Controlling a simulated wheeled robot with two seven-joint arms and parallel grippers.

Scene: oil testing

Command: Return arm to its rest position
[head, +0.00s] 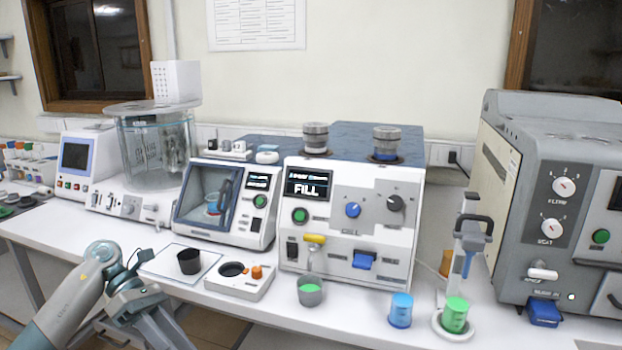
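My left arm enters the head view from the lower left and bends at a grey joint in front of the bench. Its wrist and gripper (152,312) angle down to the bottom edge, near the bench's front edge. The fingertips are not clearly visible, so I cannot tell whether the gripper is open or shut. I see nothing held in it. My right arm and gripper are not in view.
A black cup (189,261) stands on a white sheet near my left arm. The white bench (350,318) holds a FILL machine (350,255), a green-filled cup (310,291), a blue cup (401,310), a green cup (454,314) on a stand, and a grey machine (540,150) at right.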

